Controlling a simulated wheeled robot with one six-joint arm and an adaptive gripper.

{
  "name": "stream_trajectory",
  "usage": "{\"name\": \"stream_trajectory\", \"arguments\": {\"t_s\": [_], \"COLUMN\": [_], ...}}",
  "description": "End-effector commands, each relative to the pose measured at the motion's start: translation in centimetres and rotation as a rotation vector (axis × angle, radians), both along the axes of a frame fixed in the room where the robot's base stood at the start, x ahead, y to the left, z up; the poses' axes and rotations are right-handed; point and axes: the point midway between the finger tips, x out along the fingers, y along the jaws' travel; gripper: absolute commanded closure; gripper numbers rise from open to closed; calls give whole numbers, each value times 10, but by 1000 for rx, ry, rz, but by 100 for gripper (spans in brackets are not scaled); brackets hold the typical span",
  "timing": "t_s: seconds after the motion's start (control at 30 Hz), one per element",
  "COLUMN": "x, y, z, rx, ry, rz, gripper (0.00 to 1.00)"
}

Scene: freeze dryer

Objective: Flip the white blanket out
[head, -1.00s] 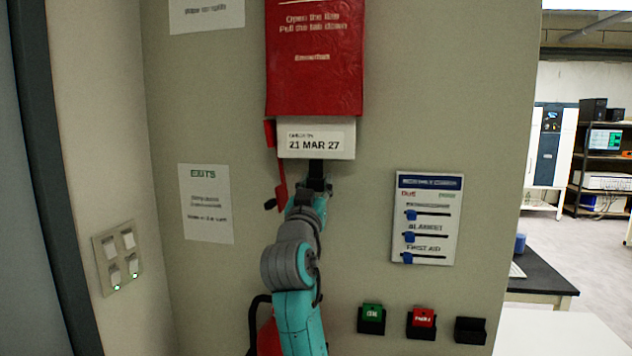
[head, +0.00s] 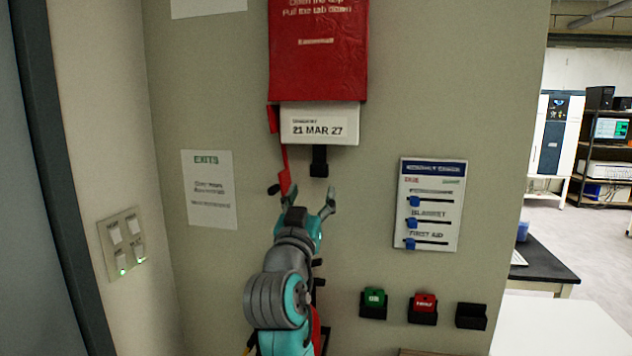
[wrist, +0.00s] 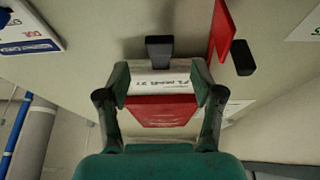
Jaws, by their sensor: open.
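The white blanket (head: 325,112) shows as a flat white block under the red pouch (head: 318,60) on the wall. A label on it reads 21 MAR 27. A black tab (head: 319,161) hangs from its lower edge. My gripper (head: 312,195) is open and empty just below the tab, apart from it. In the wrist view, the white block (wrist: 165,82), the red pouch (wrist: 160,113) and the black tab (wrist: 159,50) show between or beyond the open fingers (wrist: 160,76). The rest of the blanket is hidden in the pouch.
A red strap (head: 284,170) hangs left of the tab, near a black peg (head: 274,189). A checklist board (head: 430,205) with blue sliders is on the right. Green (head: 374,298) and red (head: 424,303) blocks sit in holders below. Wall switches (head: 122,244) are at left.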

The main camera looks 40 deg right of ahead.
Motion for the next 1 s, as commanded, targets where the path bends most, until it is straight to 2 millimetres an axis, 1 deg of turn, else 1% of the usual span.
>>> {"name": "stream_trajectory", "arguments": {"t_s": [0.03, 0.1, 0.3, 0.9, 0.97, 1.0], "x": [-5, -10, -20, -21, -20, -19], "y": [7, 14, 25, 26, 27, 28], "z": [-4, -8, -14, -15, -18, -23], "rx": [0, 2, 1, 1, -1, -4], "ry": [1, 1, 0, 1, 7, 14], "rz": [2, 2, 1, 0, 4, 10], "gripper": [33, 33, 33, 33, 33, 33]}}
